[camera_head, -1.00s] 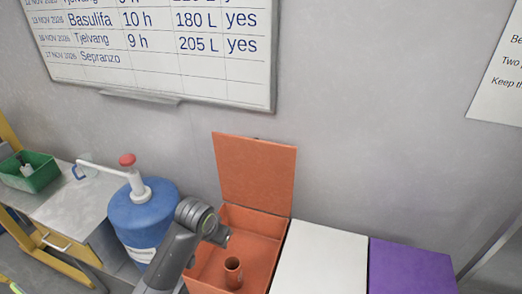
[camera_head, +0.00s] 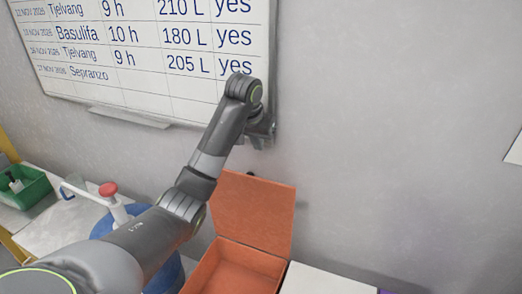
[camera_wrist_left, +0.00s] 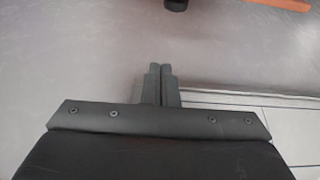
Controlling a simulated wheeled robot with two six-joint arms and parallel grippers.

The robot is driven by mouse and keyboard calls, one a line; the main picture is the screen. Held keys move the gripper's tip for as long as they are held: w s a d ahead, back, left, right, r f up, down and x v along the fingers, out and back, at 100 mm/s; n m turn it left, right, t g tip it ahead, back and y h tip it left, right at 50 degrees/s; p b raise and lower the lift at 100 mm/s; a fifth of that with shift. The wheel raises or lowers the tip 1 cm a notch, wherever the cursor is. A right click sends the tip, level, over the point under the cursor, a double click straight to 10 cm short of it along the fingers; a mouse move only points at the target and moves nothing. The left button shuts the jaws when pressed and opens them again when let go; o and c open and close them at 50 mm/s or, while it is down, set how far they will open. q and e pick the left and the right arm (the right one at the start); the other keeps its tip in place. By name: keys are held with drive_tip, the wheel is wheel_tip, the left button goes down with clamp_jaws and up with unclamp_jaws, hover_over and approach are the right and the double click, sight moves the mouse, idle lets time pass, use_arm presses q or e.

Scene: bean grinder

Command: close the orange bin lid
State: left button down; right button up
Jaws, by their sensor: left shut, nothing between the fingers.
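The orange bin (camera_head: 232,272) stands against the wall, low in the head view. Its orange lid (camera_head: 252,213) stands upright, open, hinged at the back of the bin. My left gripper (camera_head: 262,140) is raised above the lid, in front of the wall and near the whiteboard's lower right corner. In the left wrist view its fingers (camera_wrist_left: 160,82) are together with nothing between them. An orange strip, likely the lid's edge (camera_wrist_left: 280,5), shows at the top right of the wrist view. The right gripper is not in view.
A white bin lid (camera_head: 325,282) is closed to the right of the orange bin. A blue drum with a red-topped pump (camera_head: 107,189) stands left, partly hidden by my arm. A green crate (camera_head: 22,187) sits far left. The whiteboard (camera_head: 140,92) hangs behind my arm.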

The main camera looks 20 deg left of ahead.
sight(261, 156)
use_arm(q)
drive_tip(key=p+x, duration=0.2)
drive_tip(key=x, duration=0.4)
drive_tip(key=shift+f+p, duration=0.4)
drive_tip(key=shift+x, duration=0.95)
drive_tip(key=s+p, duration=0.3)
drive_tip(key=s, duration=0.1)
drive_tip(key=shift+d, duration=0.1)
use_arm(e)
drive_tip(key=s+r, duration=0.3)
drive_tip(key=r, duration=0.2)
